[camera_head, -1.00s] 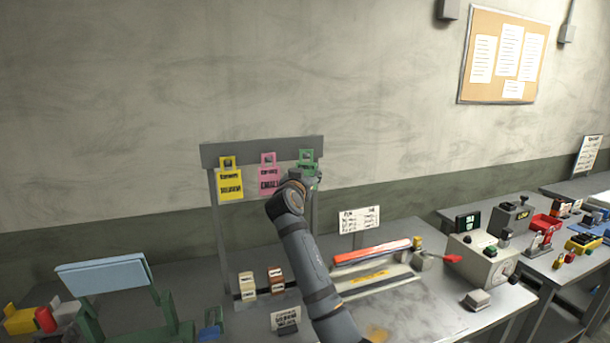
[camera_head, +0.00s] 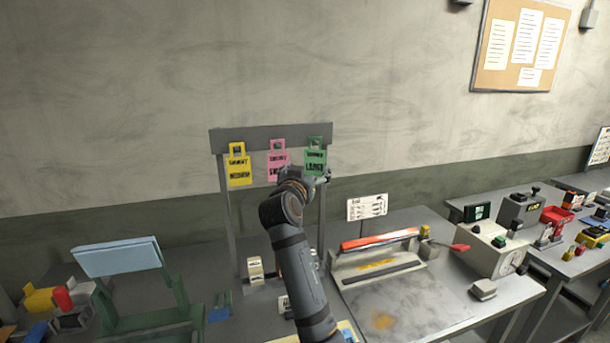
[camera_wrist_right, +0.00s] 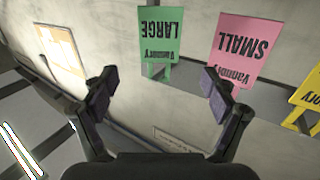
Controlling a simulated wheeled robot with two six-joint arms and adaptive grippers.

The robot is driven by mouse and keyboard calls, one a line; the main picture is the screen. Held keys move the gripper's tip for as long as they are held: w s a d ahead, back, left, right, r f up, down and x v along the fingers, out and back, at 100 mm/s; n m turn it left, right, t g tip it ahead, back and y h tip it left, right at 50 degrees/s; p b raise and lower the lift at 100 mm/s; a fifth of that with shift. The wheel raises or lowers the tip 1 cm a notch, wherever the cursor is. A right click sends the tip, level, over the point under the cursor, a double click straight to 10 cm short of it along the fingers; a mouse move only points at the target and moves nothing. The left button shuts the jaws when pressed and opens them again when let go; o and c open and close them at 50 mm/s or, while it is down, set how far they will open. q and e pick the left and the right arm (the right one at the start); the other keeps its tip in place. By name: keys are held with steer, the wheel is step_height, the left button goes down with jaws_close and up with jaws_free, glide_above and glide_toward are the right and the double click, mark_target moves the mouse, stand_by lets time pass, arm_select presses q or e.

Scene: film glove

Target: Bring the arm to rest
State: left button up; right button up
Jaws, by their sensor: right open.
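My right arm (camera_head: 296,258) reaches up from the bottom of the head view toward the tag rack (camera_head: 265,135). My right gripper (camera_head: 318,176) is at the green tag, partly hidden behind its own wrist. In the right wrist view, the right gripper (camera_wrist_right: 162,92) has its two fingers spread apart with nothing between the tips. The green LARGE tag (camera_head: 314,160) hangs on the rack; it also shows beyond the fingers in the wrist view (camera_wrist_right: 161,32). The pink SMALL tag (camera_head: 276,160) and yellow MEDIUM tag (camera_head: 239,170) hang to its left. My left gripper is not visible.
A sealer with a red-orange bar (camera_head: 378,240) stands on the grey table right of my arm. A grey box with buttons (camera_head: 490,248) is farther right. A green stand with a blue top (camera_head: 118,257) is at left. A small sign (camera_head: 367,207) stands behind the sealer.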

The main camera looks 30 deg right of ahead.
steer(key=v, duration=0.4)
steer(key=shift+d, duration=0.1)
